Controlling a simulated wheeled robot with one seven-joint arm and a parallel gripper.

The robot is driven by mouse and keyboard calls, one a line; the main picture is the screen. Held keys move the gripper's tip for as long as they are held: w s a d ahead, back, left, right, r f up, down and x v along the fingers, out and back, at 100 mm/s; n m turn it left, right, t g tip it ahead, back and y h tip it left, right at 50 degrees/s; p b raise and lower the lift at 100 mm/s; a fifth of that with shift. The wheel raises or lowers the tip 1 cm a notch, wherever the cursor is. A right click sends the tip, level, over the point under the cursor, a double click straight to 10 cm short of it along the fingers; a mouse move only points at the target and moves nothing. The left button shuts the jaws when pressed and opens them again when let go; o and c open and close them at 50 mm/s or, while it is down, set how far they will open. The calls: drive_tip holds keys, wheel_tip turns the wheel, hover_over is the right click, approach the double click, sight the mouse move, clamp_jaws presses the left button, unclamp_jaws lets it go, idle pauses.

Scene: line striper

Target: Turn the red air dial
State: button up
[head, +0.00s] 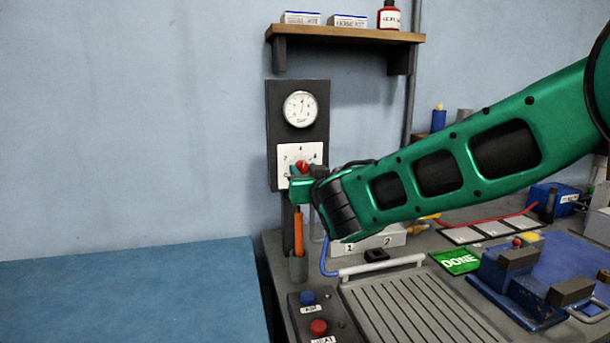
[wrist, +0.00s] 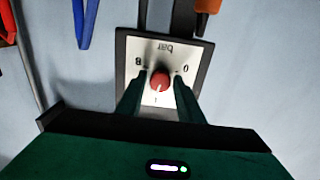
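The red air dial (head: 302,167) sits on a white scale plate (head: 285,153) on a dark wall panel, below a round gauge (head: 300,109). My gripper (wrist: 160,86) is open, one finger on each side of the dial.
A shelf (head: 345,33) with boxes and a red bottle is above right. Below are an orange-handled tool (head: 298,233) in a holder, a button box (head: 320,322), and a ribbed tray (head: 405,305). A blue surface (head: 130,295) at left is clear.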

drive_tip(key=c, duration=0.6)
drive_tip(key=shift+n, duration=1)
drive_tip(key=o, duration=1)
drive_tip(key=shift+o, duration=0.2)
drive_tip(key=v, duration=1)
drive_tip(key=shift+s+d, duration=0.15)
drive_tip(key=shift+s, duration=0.2)
